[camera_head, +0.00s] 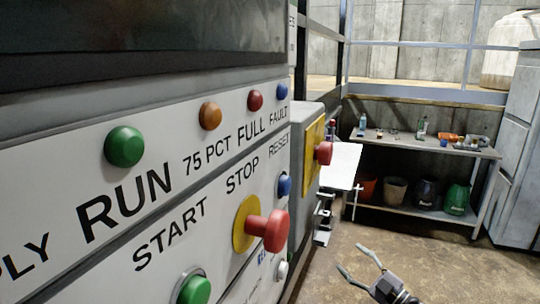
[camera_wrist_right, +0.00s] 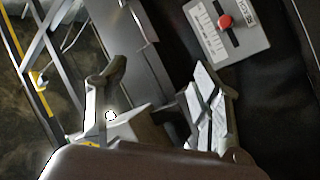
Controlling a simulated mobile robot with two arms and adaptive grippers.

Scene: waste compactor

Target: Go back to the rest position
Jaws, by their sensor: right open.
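My right gripper (camera_head: 354,260) is at the bottom right of the head view, low over the bare floor. Its two fingers are spread apart with nothing between them. In the right wrist view its fingers (camera_wrist_right: 165,85) also stand apart. The control panel (camera_head: 215,185) fills the left of the head view, well to the left of the gripper and not touching it. It carries a green START button (camera_head: 194,289) and a red STOP knob (camera_head: 268,231) on a yellow base. My left gripper is not in view.
A metal shelf table (camera_head: 420,147) with bottles and pots stands at the back. Grey drawers (camera_head: 514,130) stand at the far right. A yellow plate with a red knob (camera_head: 323,153) sits past the panel. The floor (camera_head: 440,265) at lower right is clear.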

